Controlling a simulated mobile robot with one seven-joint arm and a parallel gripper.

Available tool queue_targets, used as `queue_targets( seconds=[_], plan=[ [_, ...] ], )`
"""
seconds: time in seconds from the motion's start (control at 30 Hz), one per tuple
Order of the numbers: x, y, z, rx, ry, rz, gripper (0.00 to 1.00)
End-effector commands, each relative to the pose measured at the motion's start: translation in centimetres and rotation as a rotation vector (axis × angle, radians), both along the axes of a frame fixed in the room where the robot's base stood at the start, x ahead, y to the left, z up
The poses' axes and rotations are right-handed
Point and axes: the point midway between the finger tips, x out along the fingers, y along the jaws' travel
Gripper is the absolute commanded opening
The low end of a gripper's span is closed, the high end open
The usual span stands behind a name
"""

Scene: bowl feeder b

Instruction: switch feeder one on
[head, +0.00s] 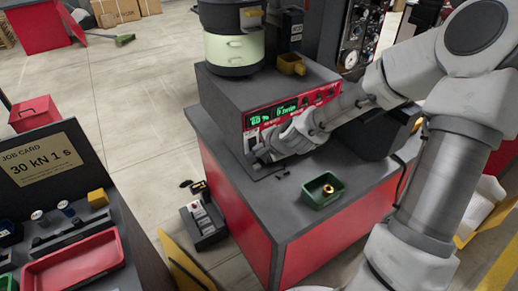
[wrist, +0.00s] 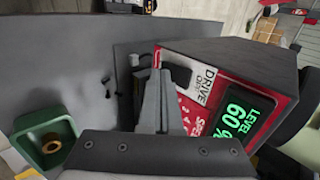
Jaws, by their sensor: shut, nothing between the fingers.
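The feeder's grey control box (head: 235,88) with a red front panel stands on the bench, with the bowl (head: 235,50) on top. Its green displays (head: 262,118) are lit; the left one reads 60. In the wrist view the panel carries a white DRIVE label (wrist: 203,77), a black switch (wrist: 178,74) beside it, and the green LEVEL display (wrist: 238,118). My gripper (wrist: 158,78) is shut and empty, its tips close beside the black switch. I cannot tell whether they touch it. In the head view my gripper (head: 264,154) is at the panel's lower left, partly covering it.
A green tray (head: 312,199) with a brass ring lies on the bench top (head: 275,215), with small dark screws (head: 282,175) nearby. A dark bin (head: 375,140) stands behind my arm. A job card (head: 45,160) and red tray (head: 75,268) are at left.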

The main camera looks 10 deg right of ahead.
Motion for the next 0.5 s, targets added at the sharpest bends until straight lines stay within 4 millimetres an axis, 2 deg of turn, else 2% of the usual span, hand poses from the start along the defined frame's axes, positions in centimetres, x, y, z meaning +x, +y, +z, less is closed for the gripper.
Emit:
queue_targets(
  seconds=[0.5],
  plan=[
    [0.33,0.11,-0.17,0.000,-0.001,0.000,0.00]
  ],
)
